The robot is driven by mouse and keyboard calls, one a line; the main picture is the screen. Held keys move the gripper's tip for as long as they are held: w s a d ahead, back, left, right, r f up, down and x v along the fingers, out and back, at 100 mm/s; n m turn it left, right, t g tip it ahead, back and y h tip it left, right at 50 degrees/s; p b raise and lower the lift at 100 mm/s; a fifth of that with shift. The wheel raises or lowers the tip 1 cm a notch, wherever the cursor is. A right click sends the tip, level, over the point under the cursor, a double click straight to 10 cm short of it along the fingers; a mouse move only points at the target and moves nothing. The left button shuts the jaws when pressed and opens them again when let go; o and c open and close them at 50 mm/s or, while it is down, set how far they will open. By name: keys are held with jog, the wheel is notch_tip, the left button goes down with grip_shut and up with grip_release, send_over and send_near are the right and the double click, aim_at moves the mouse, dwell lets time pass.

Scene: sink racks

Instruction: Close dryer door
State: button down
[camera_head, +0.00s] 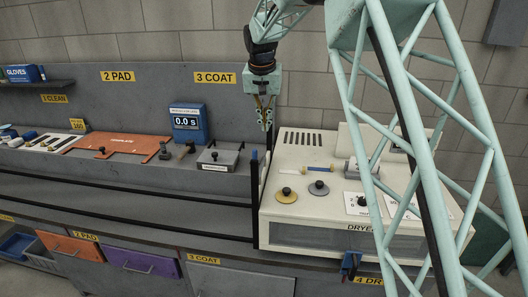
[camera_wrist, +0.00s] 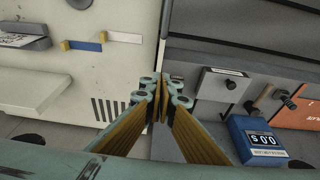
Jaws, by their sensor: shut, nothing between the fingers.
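The dryer (camera_head: 300,212) is a cream box at the right of the bench in the head view, with a dark window strip (camera_head: 315,236) along its front. I cannot tell from here whether its door stands open. A dark upright bar with a blue tip (camera_head: 254,168) stands at the dryer's left edge. My gripper (camera_head: 265,125) points down above the dryer's back left corner, apart from it. It is shut and empty. In the wrist view its fingertips (camera_wrist: 161,88) meet over the boundary between the cream dryer top (camera_wrist: 95,75) and the grey bench.
Knobs (camera_head: 287,196) and a blue-and-white slider (camera_head: 292,168) sit on the dryer top. A blue timer reading 0.0 s (camera_head: 188,122), a grey box with a knob (camera_head: 218,158) and an orange plate (camera_head: 125,145) stand left. A blue part (camera_head: 350,264) hangs at the dryer's front.

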jog(key=shift+f, duration=0.2)
send_over(267, 156)
jog(key=s, duration=0.1)
notch_tip(267, 156, down, 11)
jog(key=shift+s+a+p, duration=0.1)
jog(key=shift+s+p, duration=0.05)
jog(key=shift+p, duration=0.2)
jog(key=shift+f, duration=1.15)
notch_tip(267, 156, down, 5)
jog(key=b, duration=0.2)
jog(key=shift+f+b, duration=0.15)
jog(key=shift+b, duration=0.25)
